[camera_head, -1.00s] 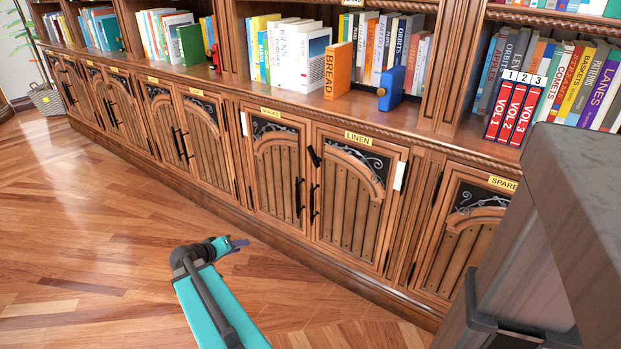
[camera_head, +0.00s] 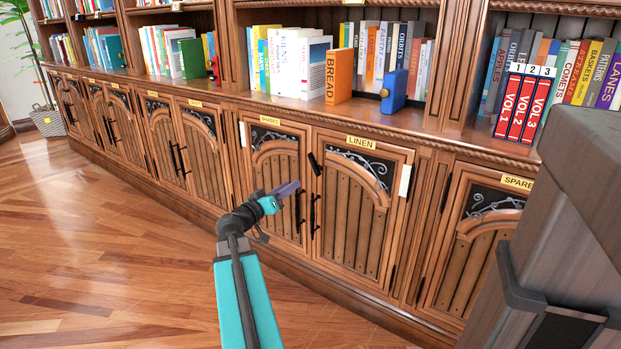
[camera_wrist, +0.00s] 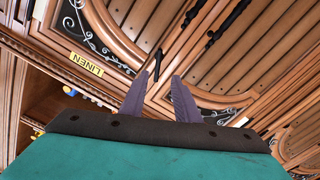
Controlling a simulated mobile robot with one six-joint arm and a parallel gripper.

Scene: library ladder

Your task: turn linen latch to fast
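The LINEN door (camera_head: 352,210) is closed, with its yellow label (camera_head: 361,142) above it. The linen latch (camera_head: 315,164) is a short black bar, tilted, near the door's upper left edge. It shows as a dark piece just beyond my fingertips in the wrist view (camera_wrist: 158,62). My gripper (camera_head: 289,188) is in front of the cabinet, just left of and below the latch in the head view. In the wrist view its two purple fingers (camera_wrist: 160,78) stand apart with nothing held between them. I cannot tell whether they touch the latch.
Black upright handles (camera_head: 314,216) hang below the latch on the neighbouring doors. A SPARE door (camera_head: 478,240) is to the right. Books, an orange BREAD book (camera_head: 339,76) and a blue block (camera_head: 394,91) stand on the shelf above. The wooden floor (camera_head: 110,250) at left is clear.

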